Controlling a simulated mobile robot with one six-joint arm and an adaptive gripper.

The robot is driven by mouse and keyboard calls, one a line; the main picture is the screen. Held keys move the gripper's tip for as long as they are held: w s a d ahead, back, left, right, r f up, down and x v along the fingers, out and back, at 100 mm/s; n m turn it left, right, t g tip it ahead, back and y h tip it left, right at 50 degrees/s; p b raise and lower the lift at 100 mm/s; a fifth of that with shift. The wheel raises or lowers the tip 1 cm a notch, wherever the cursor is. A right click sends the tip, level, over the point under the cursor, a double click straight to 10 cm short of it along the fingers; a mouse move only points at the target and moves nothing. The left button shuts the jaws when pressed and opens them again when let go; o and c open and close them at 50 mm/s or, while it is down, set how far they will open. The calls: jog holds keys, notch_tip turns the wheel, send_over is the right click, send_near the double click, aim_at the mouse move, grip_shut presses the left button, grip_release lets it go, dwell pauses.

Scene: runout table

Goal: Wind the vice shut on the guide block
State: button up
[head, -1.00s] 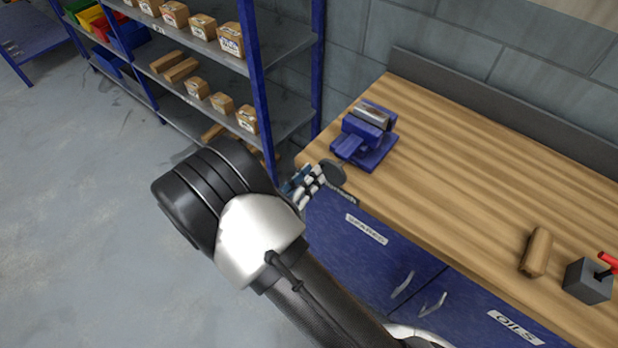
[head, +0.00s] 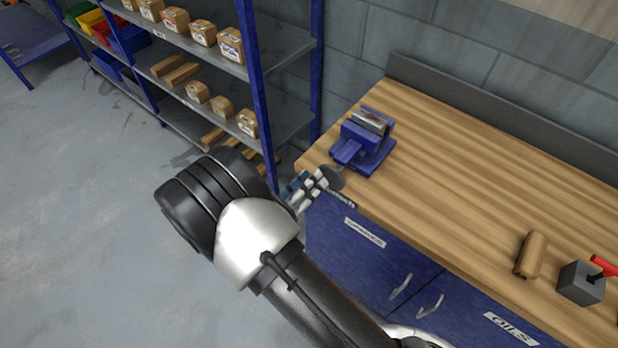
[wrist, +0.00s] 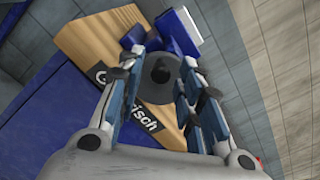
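The blue vice (head: 358,150) stands on the near-left corner of the wooden bench. A grey metal block (head: 373,121), likely the guide block, sits at its top, and a pale block shows there in the wrist view (wrist: 184,24). I cannot tell whether the jaws touch it. A dark round disc (head: 333,179), apparently the vice's handwheel, faces my gripper (head: 316,181). In the wrist view my gripper's fingers (wrist: 160,68) are apart, one on each side of the disc (wrist: 159,80). They look open around or just short of it; contact is not clear.
On the bench (head: 450,150) lie a brown block (head: 532,254) and a grey box with a red lever (head: 581,283), at the right. A shelf rack (head: 250,75) with small boxes stands left of the bench. Blue cabinet doors (head: 350,250) are below the bench top.

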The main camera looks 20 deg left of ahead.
jog(key=n+p, duration=0.6)
jog(key=n, duration=1.6)
jog(key=shift+c, duration=0.3)
grip_shut()
jog(key=m, duration=0.3)
jog(key=shift+s+d+r, duration=0.15)
jog(key=shift+d+r, duration=0.15)
jog(key=shift+d, duration=0.05)
